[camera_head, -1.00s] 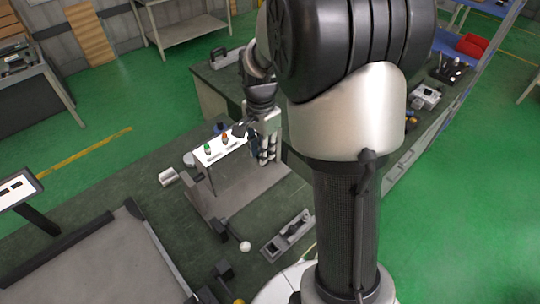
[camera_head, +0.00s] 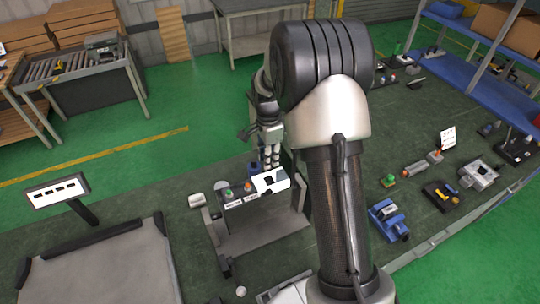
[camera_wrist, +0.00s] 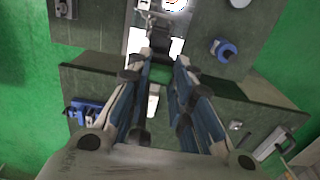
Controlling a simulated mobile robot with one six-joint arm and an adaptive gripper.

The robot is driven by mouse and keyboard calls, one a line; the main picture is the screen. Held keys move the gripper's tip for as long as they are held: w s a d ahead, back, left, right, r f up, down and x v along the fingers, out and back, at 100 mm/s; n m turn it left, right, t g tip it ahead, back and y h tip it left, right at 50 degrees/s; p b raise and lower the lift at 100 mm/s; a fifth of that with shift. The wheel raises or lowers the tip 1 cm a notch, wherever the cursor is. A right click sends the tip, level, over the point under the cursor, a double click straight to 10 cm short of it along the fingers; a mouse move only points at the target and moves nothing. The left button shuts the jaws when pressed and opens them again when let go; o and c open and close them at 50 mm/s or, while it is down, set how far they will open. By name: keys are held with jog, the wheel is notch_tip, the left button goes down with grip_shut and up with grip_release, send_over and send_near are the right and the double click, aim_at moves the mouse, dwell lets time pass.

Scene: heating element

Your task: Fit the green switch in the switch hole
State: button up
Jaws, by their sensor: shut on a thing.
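My gripper (camera_head: 270,162) hangs beside the upper right of the small stand, its fingers pointing down. In the wrist view my gripper (camera_wrist: 160,62) has its fingertips around a small piece with a green face, which appears to be the green switch (camera_wrist: 158,73); the fingers hide much of it. The stand's white panel (camera_head: 284,183) is just below and close to the fingers in the head view. It has a dark rectangular patch, likely the switch hole (camera_head: 268,181). I cannot tell whether switch and panel touch.
A green button (camera_head: 228,192) and an orange button (camera_head: 247,187) stand on the panel's left part. The grey stand (camera_head: 262,240) has upright sides. A blue device (camera_head: 388,220) and several parts lie on the bench at the right. A sign on a post (camera_head: 57,190) stands at the left.

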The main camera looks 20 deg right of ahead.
aim_at(269, 170)
jog(key=shift+f+b, duration=2.05)
jog(key=shift+f, duration=0.85)
jog(key=shift+f, duration=0.15)
jog(key=shift+f+b, duration=0.35)
jog(key=shift+b, duration=0.1)
jog(key=shift+f+b, duration=0.85)
jog(key=shift+f, duration=0.35)
jog(key=o, duration=0.8)
jog(key=shift+o, duration=0.2)
jog(key=shift+r, duration=0.1)
